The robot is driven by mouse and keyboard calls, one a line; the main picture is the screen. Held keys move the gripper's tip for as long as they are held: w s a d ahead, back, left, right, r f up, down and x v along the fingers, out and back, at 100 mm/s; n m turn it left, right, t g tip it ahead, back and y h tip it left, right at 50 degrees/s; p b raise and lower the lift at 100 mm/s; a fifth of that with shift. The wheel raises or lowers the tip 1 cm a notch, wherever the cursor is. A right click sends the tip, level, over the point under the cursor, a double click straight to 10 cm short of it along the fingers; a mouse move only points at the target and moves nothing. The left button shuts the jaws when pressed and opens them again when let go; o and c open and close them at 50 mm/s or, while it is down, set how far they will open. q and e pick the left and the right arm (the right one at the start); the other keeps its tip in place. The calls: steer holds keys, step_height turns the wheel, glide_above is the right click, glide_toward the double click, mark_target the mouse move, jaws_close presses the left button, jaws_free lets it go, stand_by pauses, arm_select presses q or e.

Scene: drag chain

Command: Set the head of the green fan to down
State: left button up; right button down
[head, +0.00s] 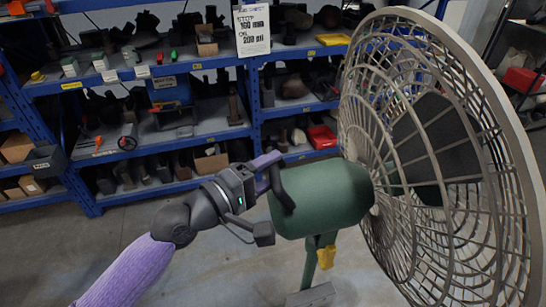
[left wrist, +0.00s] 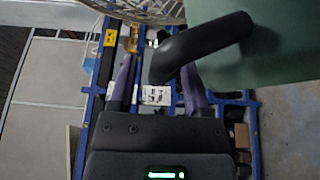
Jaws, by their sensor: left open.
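The green fan has a green motor housing (head: 322,199) and a large beige cage (head: 440,150) that faces right. Its head looks roughly level in the head view. A black curved handle (head: 280,187) sticks out from the back of the housing. My left gripper (head: 268,170) is at this handle, coming from the left. In the left wrist view, the handle (left wrist: 208,45) reaches down to between my two spread purple fingers (left wrist: 160,85). I cannot tell whether either finger touches it. The green housing (left wrist: 265,70) fills the upper right there. My right gripper is not in view.
A yellow knob (head: 326,257) sits on the fan's stand below the housing. Blue shelves (head: 95,205) with boxes and parts stand behind. The grey floor (head: 220,270) left of the stand is clear. The wide cage takes up the right side.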

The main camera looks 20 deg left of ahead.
arm_select(q)
steer(key=shift+w+d, duration=0.35)
steer(key=shift+w, duration=0.05)
steer(key=shift+c, duration=0.2)
jaws_close()
stand_by(1.0)
